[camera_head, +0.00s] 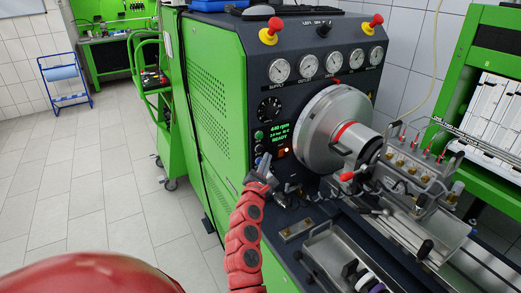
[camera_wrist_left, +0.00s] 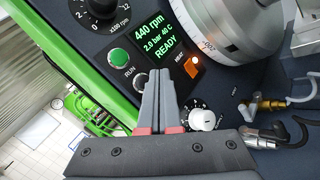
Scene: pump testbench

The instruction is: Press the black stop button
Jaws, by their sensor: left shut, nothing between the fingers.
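The control panel on the green and dark grey testbench holds a green RUN button (camera_head: 258,135), which also shows in the left wrist view (camera_wrist_left: 118,57). Just below it is a dark round button (camera_head: 259,149), seemingly the black stop button; in the wrist view its rim (camera_wrist_left: 139,80) shows partly behind my fingers. My left gripper (camera_head: 264,163) is shut and empty, its fingertips (camera_wrist_left: 159,73) pointing at the panel just below and beside that dark button. I cannot tell whether they touch it. My right gripper is not in view.
The green display (camera_head: 279,136) reads 440 rpm and READY. A lit orange button (camera_wrist_left: 193,64) and a white knob (camera_wrist_left: 202,119) are close to the fingers. The big metal disc (camera_head: 335,125) and fittings stand to the right. Red knobs top the bench.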

